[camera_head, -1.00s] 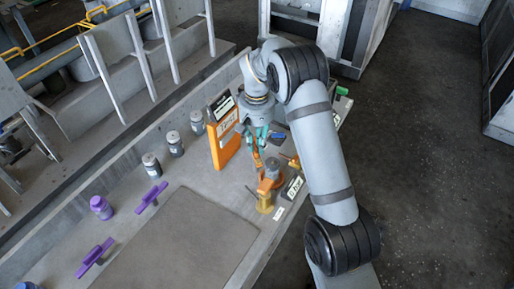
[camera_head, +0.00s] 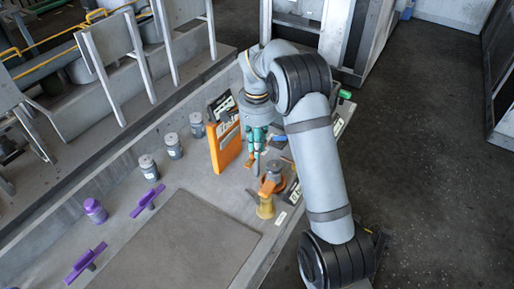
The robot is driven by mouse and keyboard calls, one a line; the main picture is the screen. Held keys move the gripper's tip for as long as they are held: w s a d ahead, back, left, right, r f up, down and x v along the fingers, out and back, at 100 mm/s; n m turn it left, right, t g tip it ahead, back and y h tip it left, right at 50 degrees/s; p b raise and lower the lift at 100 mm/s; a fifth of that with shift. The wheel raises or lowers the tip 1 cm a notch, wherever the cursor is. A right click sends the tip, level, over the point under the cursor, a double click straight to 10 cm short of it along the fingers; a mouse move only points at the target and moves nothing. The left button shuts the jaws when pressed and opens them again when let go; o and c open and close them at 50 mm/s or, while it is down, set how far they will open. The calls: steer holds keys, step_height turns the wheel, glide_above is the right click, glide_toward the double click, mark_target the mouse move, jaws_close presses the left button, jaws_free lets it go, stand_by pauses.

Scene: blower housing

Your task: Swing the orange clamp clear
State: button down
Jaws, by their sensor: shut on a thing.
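My gripper (camera_head: 256,150), with teal fingers, points down over the bench beside the orange case. A small orange piece (camera_head: 249,161), seemingly part of the orange clamp, shows at its fingertips. The fingers look close together on it, though the contact is small and partly hidden. Just in front, to the lower right, a grey round part (camera_head: 273,171) stands with an orange body (camera_head: 268,187) around it and a yellow part (camera_head: 265,208) below. I cannot tell how these join the clamp.
An orange case (camera_head: 227,148) stands close left of my gripper. Several grey jars (camera_head: 174,146) and two purple handles (camera_head: 148,196) line the left side of the bench. A flat dark mat (camera_head: 175,250) leaves clear room at the front. A blue item (camera_head: 278,139) lies right of the gripper.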

stand_by(0.4)
steer(key=c, duration=1.7)
jaws_free()
steer(key=shift+o, duration=0.3)
steer(key=shift+r, duration=0.1)
step_height(320, 180, up, 12)
